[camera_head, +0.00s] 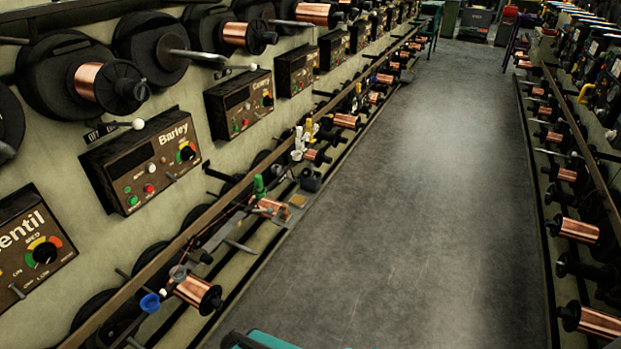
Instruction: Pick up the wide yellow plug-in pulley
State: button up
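Small pulleys sit along the rail of the left machine row. A small yellow piece (316,129) stands there beside white pieces (299,141), and another yellow piece (358,88) shows farther along. They are too small to tell whether either is the wide yellow plug-in pulley. Nearer on the same rail are a green piece (259,185) and a blue piece (150,302). My gripper is not in view.
Control boxes, one labelled Barley (143,160), line the left wall below black wheels. Copper spools (194,291) line the left side low down, and more spools (580,230) line the right. The grey floor (420,200) between is clear. A green chair (427,28) stands far back.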

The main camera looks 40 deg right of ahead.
aim_at(309, 129)
jog(key=z, duration=4.95)
jog(key=i, duration=0.2)
jog(key=u, duration=2.4)
jog(key=i, duration=1.2)
jog(key=z, duration=0.05)
